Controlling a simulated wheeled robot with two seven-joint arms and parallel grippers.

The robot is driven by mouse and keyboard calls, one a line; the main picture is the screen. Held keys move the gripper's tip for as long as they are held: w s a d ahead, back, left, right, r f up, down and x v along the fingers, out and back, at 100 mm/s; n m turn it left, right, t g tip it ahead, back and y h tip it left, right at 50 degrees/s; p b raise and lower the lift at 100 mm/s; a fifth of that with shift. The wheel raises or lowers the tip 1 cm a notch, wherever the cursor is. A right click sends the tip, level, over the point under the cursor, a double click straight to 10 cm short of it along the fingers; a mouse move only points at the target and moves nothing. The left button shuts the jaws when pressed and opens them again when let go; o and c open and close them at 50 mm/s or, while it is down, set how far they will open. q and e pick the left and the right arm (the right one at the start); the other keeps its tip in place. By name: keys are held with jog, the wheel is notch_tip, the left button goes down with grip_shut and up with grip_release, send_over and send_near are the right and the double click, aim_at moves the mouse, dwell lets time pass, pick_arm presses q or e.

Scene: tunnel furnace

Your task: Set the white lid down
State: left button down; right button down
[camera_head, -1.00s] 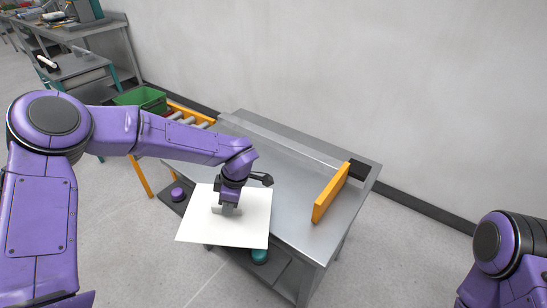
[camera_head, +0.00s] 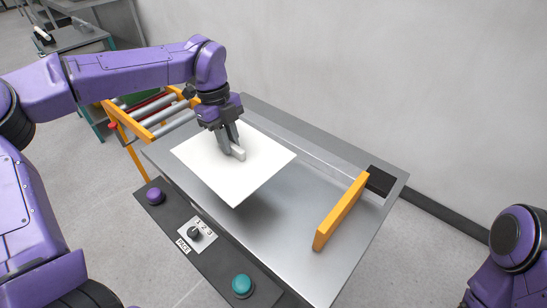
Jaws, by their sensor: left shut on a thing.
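The white lid (camera_head: 249,176) is a flat square plate with a small raised grip block (camera_head: 238,152) in its middle. My left gripper (camera_head: 236,148) is shut on that block and holds the lid over the left part of the metal table (camera_head: 285,232). A soft shadow shows on the table by the lid's near corner, so the lid seems to be above the surface; the exact gap cannot be told. My right gripper is out of view; only part of my right arm shows at the lower right.
An orange bar (camera_head: 341,211) stands on the table's right side, near a black block (camera_head: 380,181). The front panel has a purple button (camera_head: 155,196), a knob (camera_head: 195,233) and a teal button (camera_head: 242,286). A roller conveyor (camera_head: 150,112) adjoins the left. Table between lid and bar is clear.

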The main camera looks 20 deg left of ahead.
aim_at(263, 158)
pick_arm(q)
jog(key=d+f, duration=0.1)
jog(key=d, duration=0.1)
jog(key=d+f, duration=0.1)
jog(key=d, duration=0.2)
jog(key=w+d+f+p, duration=0.1)
jog(key=d, duration=0.2)
jog(key=shift+d, duration=0.1)
jog(key=d+f, duration=0.4)
jog(key=shift+w+d+f, duration=0.2)
jog(key=shift+w+f, duration=0.15)
jog(key=shift+f, duration=0.05)
jog(key=shift+d+f, duration=0.2)
jog(key=shift+f, duration=0.15)
jog(key=x, duration=0.2)
jog(key=p+x, duration=0.1)
jog(key=shift+w+d+f, duration=0.2)
jog(key=shift+w+f, duration=0.05)
jog(key=shift+f, duration=0.35)
jog(key=c, duration=1.1)
grip_release()
